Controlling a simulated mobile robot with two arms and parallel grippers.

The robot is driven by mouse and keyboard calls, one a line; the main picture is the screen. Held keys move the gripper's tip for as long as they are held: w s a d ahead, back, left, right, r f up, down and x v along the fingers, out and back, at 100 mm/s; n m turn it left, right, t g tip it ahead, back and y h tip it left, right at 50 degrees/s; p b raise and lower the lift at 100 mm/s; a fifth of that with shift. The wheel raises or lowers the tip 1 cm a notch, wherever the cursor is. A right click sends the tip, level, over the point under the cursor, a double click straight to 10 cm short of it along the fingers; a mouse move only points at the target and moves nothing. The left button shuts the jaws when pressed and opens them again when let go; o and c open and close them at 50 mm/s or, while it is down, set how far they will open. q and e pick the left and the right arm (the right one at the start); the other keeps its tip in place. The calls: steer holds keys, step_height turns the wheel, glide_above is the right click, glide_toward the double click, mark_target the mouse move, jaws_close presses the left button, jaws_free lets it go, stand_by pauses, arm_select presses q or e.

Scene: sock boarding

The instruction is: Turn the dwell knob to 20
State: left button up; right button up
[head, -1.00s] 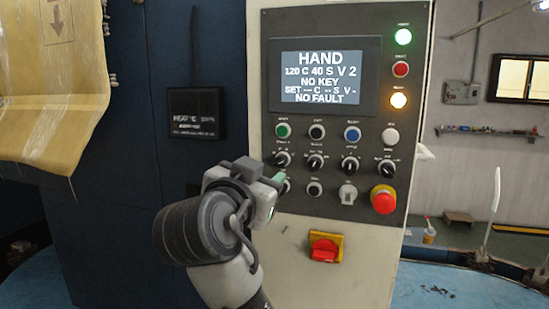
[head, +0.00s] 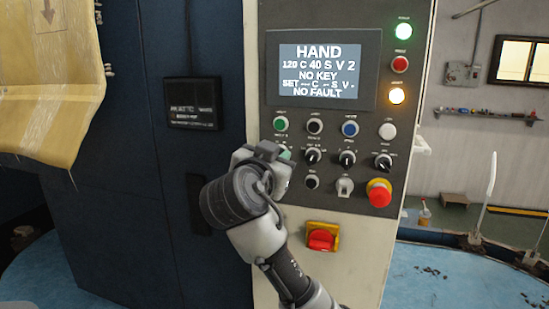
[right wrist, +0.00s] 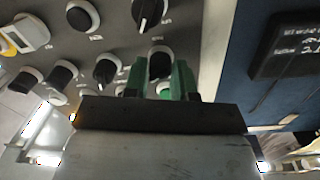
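The control panel (head: 350,210) carries a row of dark knobs. The knob farthest left in the head view is hidden by my right gripper (head: 283,158); the others show, such as one knob (head: 313,156) and a second (head: 347,159). In the right wrist view, the green fingers of my right gripper (right wrist: 160,72) stand apart on either side of a dark knob (right wrist: 160,64), with small gaps visible; contact cannot be told. Knob labels are too small to read. The display (head: 320,71) reads HAND, 120 C 40 S V 2, NO KEY, NO FAULT. My left gripper is out of view.
A red emergency stop (head: 379,193) and a key switch (head: 345,187) are in the lower row. A red switch on yellow (head: 321,237) sits below. Coloured buttons, such as a green one (head: 281,124), line the row above the knobs. A yellow sheet (head: 50,80) hangs at left.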

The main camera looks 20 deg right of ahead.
steer(key=c, duration=0.4)
steer(key=shift+n, duration=0.4)
steer(key=n+p, duration=0.5)
steer(key=n, duration=1)
steer(key=shift+t, duration=0.3)
steer(key=shift+f+n, duration=0.1)
steer(key=shift+n, duration=0.3)
steer(key=o, duration=0.9)
steer(key=shift+y, duration=0.3)
